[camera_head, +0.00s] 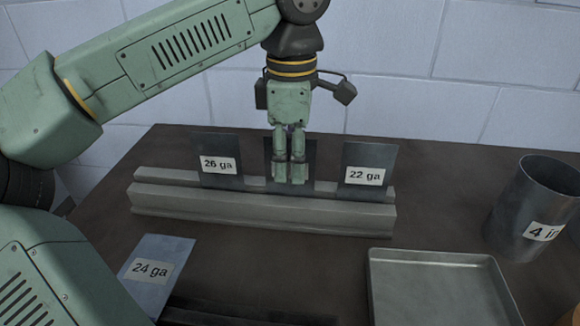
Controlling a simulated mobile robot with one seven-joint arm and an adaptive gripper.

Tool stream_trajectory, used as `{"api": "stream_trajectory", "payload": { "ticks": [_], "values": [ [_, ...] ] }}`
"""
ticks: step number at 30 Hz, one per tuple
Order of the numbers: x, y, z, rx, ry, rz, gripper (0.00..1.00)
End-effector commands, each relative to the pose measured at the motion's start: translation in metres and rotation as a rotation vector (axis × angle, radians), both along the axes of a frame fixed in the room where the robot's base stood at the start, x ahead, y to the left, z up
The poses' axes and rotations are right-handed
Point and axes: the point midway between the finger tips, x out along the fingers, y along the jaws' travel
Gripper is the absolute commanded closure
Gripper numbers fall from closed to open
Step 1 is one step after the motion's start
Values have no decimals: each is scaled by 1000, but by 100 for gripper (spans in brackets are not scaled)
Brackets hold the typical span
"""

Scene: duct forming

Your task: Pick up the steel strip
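Dark steel strips stand upright in a grey slotted rack (270,211). The left strip (220,145) is labelled 26 ga and the right one (370,154) 22 ga. A middle strip (311,158) stands between them, mostly hidden behind my gripper; no label shows on it. My gripper (289,178) points down in front of the middle strip, its two fingers side by side with a narrow gap. Whether they touch or hold that strip cannot be told. A bluish-grey piece (172,250) labelled 24 ga is at the lower left.
A shallow metal tray (440,257) lies at the front right. A dark cylinder (530,205) labelled 4 in stands at the far right. The brown table (270,262) is clear between the rack and the tray. A pale block wall is behind.

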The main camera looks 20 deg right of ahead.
Motion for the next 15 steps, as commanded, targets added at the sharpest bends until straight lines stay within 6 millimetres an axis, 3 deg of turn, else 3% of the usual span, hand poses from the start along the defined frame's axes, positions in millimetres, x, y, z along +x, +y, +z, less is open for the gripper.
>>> {"api": "stream_trajectory", "payload": {
  "ticks": [7,15],
  "values": [
    [3,1,-32,-1,1,0,74],
    [3,1,-37,0,0,0,74]
  ]
}}
